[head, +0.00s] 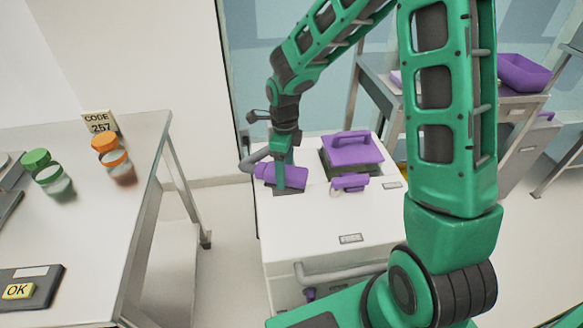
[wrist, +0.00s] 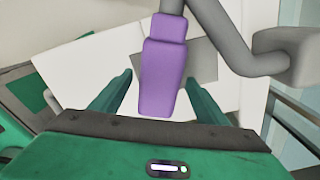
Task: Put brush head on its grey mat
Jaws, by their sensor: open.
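A purple two-part piece (head: 290,177), seemingly the brush head, lies on the far left of the white cart top. A dark grey mat (head: 289,191) shows beneath and beside it. In the wrist view the purple piece (wrist: 160,75) runs between my fingers, with its narrow part away from my palm and the grey mat (wrist: 203,62) under it. My gripper (wrist: 157,85) is open, one finger on each side of the piece, with gaps showing. In the head view my gripper (head: 281,168) points down at the piece and partly hides it.
A purple lidded box (head: 352,150) and a small purple item (head: 350,182) stand to the right on the cart (head: 325,222). A grey bent tube (head: 251,161) is close left of my gripper. A table (head: 95,205) with jars stands left.

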